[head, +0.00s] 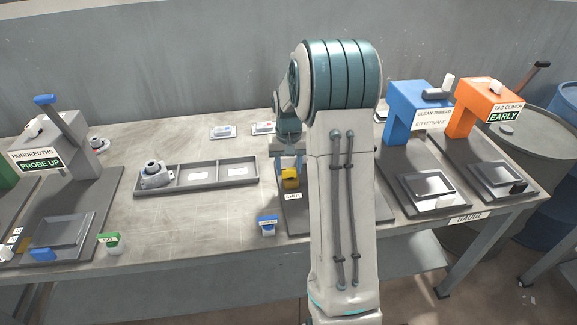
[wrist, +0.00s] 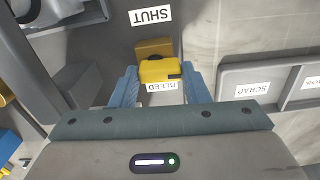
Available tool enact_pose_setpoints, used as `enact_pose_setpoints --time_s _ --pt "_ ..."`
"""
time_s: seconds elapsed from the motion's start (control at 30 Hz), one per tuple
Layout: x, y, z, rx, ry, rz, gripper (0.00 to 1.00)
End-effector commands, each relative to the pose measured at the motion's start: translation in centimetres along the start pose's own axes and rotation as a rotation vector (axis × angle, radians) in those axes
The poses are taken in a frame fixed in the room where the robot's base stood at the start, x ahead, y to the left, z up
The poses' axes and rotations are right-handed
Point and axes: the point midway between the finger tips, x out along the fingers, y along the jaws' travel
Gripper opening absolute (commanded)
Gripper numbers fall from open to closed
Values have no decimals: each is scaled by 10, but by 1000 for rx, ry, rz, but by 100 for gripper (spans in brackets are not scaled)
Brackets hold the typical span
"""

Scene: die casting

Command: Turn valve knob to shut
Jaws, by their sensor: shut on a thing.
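The yellow valve knob (head: 290,178) is on a grey fixture (head: 296,219) in the middle of the bench. In the wrist view the knob (wrist: 160,70) sits between the two blue fingers of my gripper (wrist: 160,88), which is shut on it. A "SHUT" label (wrist: 151,16) is on the plate beyond the knob, and a "BLEED" label (wrist: 161,87) is on the near side by the fingers. In the head view my gripper (head: 289,165) comes down from above at the knob. My arm hides the right part of the fixture.
A grey three-part tray (head: 215,187) with a metal part (head: 155,174) in it lies to the left. A small blue-topped block (head: 267,223) stands close in front. Blue (head: 407,105) and orange (head: 473,100) stations stand to the right. A grey station (head: 62,140) reading "PROBE UP" stands far left.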

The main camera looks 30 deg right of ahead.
Motion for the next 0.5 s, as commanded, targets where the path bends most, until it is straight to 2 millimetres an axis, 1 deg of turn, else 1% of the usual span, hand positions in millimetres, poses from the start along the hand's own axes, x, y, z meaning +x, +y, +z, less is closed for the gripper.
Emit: enact_pose_setpoints --time_s 0.5 --pt "-2 0 1 -491 4 0 19"
